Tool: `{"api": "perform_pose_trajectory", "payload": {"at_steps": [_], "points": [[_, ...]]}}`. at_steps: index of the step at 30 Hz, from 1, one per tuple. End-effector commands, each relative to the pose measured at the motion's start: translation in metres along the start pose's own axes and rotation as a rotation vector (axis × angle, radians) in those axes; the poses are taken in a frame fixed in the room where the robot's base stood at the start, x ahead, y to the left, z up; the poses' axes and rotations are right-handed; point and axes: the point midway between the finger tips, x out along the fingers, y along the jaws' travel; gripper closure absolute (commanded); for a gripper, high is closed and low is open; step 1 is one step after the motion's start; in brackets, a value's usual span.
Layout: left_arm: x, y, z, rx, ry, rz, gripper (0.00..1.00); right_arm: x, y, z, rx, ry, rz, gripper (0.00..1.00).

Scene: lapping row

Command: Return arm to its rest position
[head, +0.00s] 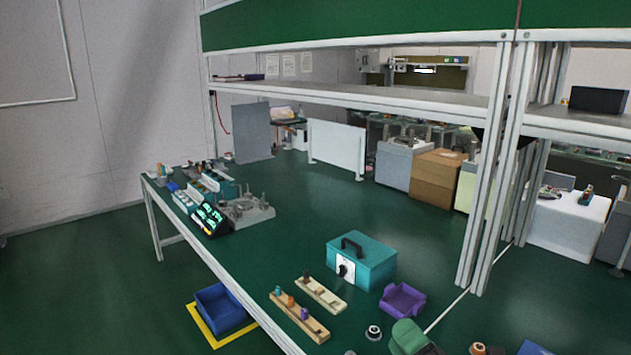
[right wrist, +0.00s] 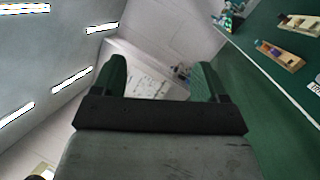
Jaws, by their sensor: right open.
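My right gripper (right wrist: 159,78) fills the middle of the right wrist view. Its two green fingers stand well apart, with nothing between them; pale wall shows through the gap. In the head view a green rounded part at the bottom edge looks like my right gripper (head: 408,337), in front of the near part of the table; most of it is cut off. I do not see my left gripper in either view.
The green table (head: 295,222) carries a teal box (head: 375,264), a purple bin (head: 402,300), wooden racks (head: 299,317) and a lit display (head: 209,218). A blue bin (head: 221,310) sits on the floor at left. Metal posts (head: 487,190) rise at right. The table's middle is clear.

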Motion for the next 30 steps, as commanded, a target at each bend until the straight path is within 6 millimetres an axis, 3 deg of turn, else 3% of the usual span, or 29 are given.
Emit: {"api": "perform_pose_trajectory", "payload": {"at_steps": [5,9,13,18,28,30], "points": [[0.000,0.000,-0.003,0.000,0.004,0.000,0.57,-0.049,-0.033,0.020,0.469,-0.387,-0.211,0.27],[0.000,0.000,-0.004,0.000,0.007,0.000,0.57,-0.105,-0.068,0.015,0.816,-0.681,-0.421,0.27],[0.000,0.000,-0.004,0.000,0.007,0.000,0.57,-0.164,-0.091,-0.009,1.092,-0.930,-0.636,0.27],[0.000,0.000,-0.004,0.000,0.007,0.000,0.57,-0.224,-0.099,-0.046,1.325,-1.163,-0.875,0.27],[0.000,0.000,-0.004,0.000,0.006,0.000,0.57,-0.302,-0.078,-0.110,1.563,-1.456,-1.255,0.27],[0.004,0.000,-0.004,0.000,0.007,-0.001,0.57,-0.304,-0.102,-0.114,1.555,-1.457,-1.260,0.27]]}}
